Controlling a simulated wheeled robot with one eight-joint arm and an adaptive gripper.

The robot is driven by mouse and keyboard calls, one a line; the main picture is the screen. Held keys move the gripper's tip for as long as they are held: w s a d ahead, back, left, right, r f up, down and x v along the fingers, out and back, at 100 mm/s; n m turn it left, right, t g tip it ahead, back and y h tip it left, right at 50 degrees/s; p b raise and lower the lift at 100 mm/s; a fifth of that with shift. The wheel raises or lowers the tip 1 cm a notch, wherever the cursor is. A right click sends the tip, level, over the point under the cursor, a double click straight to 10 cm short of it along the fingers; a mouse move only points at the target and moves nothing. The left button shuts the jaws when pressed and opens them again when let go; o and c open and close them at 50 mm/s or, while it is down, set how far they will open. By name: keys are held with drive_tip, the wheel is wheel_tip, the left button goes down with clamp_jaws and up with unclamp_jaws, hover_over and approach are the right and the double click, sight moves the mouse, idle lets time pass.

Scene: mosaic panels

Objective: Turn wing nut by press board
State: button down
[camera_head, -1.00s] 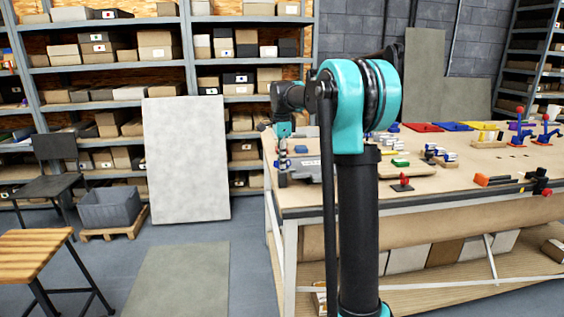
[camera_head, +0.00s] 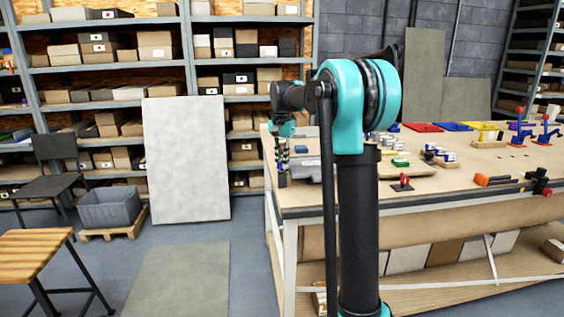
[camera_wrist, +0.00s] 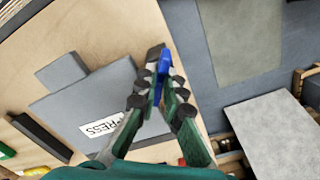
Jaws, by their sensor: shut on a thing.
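The grey press board (camera_wrist: 88,103) lies on the wooden table, with a white label reading PRESS (camera_wrist: 103,126). It also shows in the head view (camera_head: 312,168) at the table's left end, partly behind my arm. A blue wing nut (camera_wrist: 163,64) is at the board's edge in the wrist view. My gripper (camera_wrist: 160,78) is shut on the blue wing nut, with a dark finger on each side of it. In the head view my gripper (camera_head: 282,172) is low at the table's left corner, too small to show its grip.
The table (camera_head: 330,196) holds several other fixtures to the right, including a red-handled clamp (camera_head: 402,181) and coloured trays (camera_head: 441,126). A pale panel (camera_head: 187,158) leans on the shelves.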

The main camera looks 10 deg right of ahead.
drive_tip(key=n, duration=0.3)
drive_tip(key=shift+n, duration=2.1)
drive_tip(key=c, duration=1.6)
unclamp_jaws()
drive_tip(key=shift+c, duration=0.2)
wheel_tip(320, 180, up, 12)
